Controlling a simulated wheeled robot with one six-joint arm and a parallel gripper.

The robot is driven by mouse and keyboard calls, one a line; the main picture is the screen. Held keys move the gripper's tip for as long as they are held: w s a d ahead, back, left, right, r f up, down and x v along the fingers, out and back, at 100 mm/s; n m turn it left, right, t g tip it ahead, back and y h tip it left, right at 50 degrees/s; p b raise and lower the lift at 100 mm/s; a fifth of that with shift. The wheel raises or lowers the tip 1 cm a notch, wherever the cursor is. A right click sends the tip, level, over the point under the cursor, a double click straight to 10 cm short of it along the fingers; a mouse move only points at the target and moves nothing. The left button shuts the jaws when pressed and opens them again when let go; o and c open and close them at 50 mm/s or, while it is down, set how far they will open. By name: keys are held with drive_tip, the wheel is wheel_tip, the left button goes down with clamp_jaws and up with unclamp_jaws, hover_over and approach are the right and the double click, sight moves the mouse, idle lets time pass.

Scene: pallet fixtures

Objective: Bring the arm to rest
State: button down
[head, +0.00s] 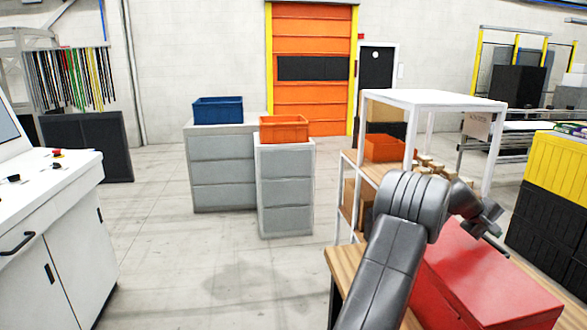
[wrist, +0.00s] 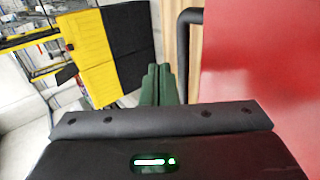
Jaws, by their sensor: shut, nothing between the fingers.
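My arm reaches up from the lower middle of the head view, bends at a grey joint and points to the right. My gripper (head: 492,226) is partly hidden behind the wrist and shows in front of the red box (head: 490,285). In the wrist view, the two dark green fingers of my gripper (wrist: 158,70) lie side by side, shut, with nothing held. The red box also fills the right side of the wrist view (wrist: 265,65).
The red box stands on a wooden-topped bench (head: 345,270). A white shelf frame (head: 435,98) holding an orange bin (head: 385,148) stands behind the arm. Yellow and black crates (head: 555,170) stand at right. Grey drawer cabinets (head: 285,190) and open floor lie left, beyond a white console (head: 60,220).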

drive_tip(key=p+x, duration=0.1)
drive_tip(key=x, duration=0.3)
drive_tip(key=shift+d, duration=0.15)
